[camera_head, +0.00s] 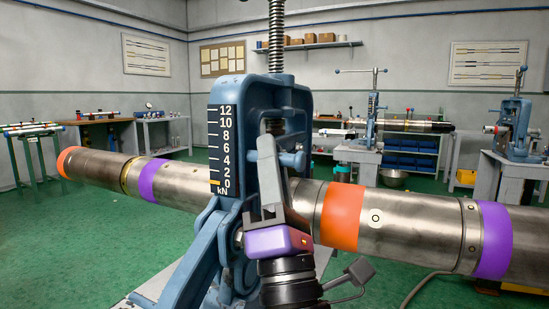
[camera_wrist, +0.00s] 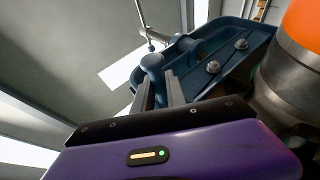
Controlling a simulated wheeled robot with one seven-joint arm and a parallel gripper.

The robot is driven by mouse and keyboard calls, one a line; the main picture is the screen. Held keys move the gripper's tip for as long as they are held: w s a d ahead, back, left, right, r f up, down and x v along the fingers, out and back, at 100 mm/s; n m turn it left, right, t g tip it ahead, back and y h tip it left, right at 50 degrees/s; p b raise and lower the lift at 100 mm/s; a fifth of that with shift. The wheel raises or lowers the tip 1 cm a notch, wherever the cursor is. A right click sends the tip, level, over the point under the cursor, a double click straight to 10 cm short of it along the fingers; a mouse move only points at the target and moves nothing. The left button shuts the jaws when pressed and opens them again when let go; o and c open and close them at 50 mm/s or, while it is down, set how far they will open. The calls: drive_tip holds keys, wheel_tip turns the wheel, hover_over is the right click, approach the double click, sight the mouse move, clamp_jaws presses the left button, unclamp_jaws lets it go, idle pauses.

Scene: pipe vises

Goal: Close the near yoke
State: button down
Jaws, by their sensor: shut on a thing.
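The near yoke (camera_head: 240,95) is a blue frame standing upright around a steel pipe (camera_head: 395,225). Its kN scale (camera_head: 227,150) has an orange marker near 0. A threaded screw (camera_head: 276,40) rises from its top. My gripper (camera_head: 268,158), with its purple body, reaches up in front of the yoke. It is shut on a blue knobbed handle (camera_wrist: 152,64) on the yoke, which shows between the fingers (camera_wrist: 158,90) in the wrist view. The blue yoke plate with bolts (camera_wrist: 225,55) lies just right of the fingers. Whether the yoke is latched is hidden behind my gripper.
The pipe has orange bands (camera_head: 341,215) and purple bands (camera_head: 494,240) and runs across the view. A blue leg (camera_head: 190,255) slants down at the lower left. Other vises (camera_head: 515,125) and benches stand at the back. The green floor (camera_head: 90,240) at left is clear.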

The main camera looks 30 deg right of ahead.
drive_tip(key=shift+s+a+f, duration=0.15)
drive_tip(key=shift+a+f, duration=0.05)
drive_tip(key=shift+f, duration=0.25)
drive_tip(key=shift+a+f, duration=0.1)
drive_tip(key=c, duration=1.4)
unclamp_jaws()
drive_tip(key=shift+o, duration=0.2)
drive_tip(key=b+v, duration=0.4)
drive_tip(key=v, duration=0.3)
drive_tip(key=shift+s+f, duration=0.25)
drive_tip(key=shift+f, duration=0.05)
